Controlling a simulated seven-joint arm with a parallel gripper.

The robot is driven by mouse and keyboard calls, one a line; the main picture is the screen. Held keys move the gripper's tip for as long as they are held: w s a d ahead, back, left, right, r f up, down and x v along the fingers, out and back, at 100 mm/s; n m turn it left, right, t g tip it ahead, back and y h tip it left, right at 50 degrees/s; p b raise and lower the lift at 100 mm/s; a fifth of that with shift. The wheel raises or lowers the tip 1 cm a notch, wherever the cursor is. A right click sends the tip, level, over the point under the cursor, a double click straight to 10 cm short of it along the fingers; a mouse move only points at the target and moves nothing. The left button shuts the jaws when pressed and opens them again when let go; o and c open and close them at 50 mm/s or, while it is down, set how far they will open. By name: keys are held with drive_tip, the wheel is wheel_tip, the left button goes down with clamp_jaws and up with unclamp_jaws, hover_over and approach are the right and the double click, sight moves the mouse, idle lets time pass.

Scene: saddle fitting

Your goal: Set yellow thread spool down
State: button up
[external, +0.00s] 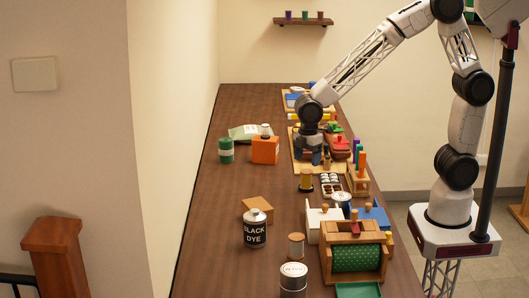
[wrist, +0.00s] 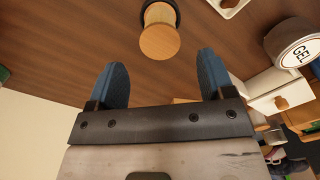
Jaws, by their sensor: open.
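The yellow thread spool (external: 305,179) stands upright on a dark round base on the brown bench, in the external view. In the wrist view its round wooden top (wrist: 159,41) shows beyond the fingertips, with part of the dark base behind it. My gripper (external: 314,158) is open, just behind the spool in the external view. In the wrist view my gripper (wrist: 163,77) has its two blue fingers spread wide with nothing between them. The spool is apart from both fingers.
A tray with white cups (external: 330,183) and a rack of coloured sticks (external: 359,172) stand right of the spool. A GEL tin (wrist: 297,47) is at the wrist view's right. An orange box (external: 265,151) stands left. Bare bench (external: 215,210) lies further left.

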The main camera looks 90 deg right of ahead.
sight(308, 171)
drive_tip(key=shift+r, duration=2.25)
drive_tip(key=s+d+r+m+t, duration=0.1)
drive_tip(key=s+r+m, duration=0.2)
drive_tip(key=s, duration=0.7)
drive_tip(key=s+d+r+m, duration=0.2)
drive_tip(key=s+r+m, duration=0.1)
drive_tip(key=s, duration=0.8)
drive_tip(key=s+d+r+m+t, duration=0.1)
drive_tip(key=s+d+r+m, duration=0.1)
drive_tip(key=s, duration=0.8)
wheel_tip(308, 171, up, 2)
drive_tip(key=shift+s+d+r+m+t, duration=0.2)
drive_tip(key=shift+s+m+t, duration=0.1)
drive_tip(key=shift+m, duration=0.3)
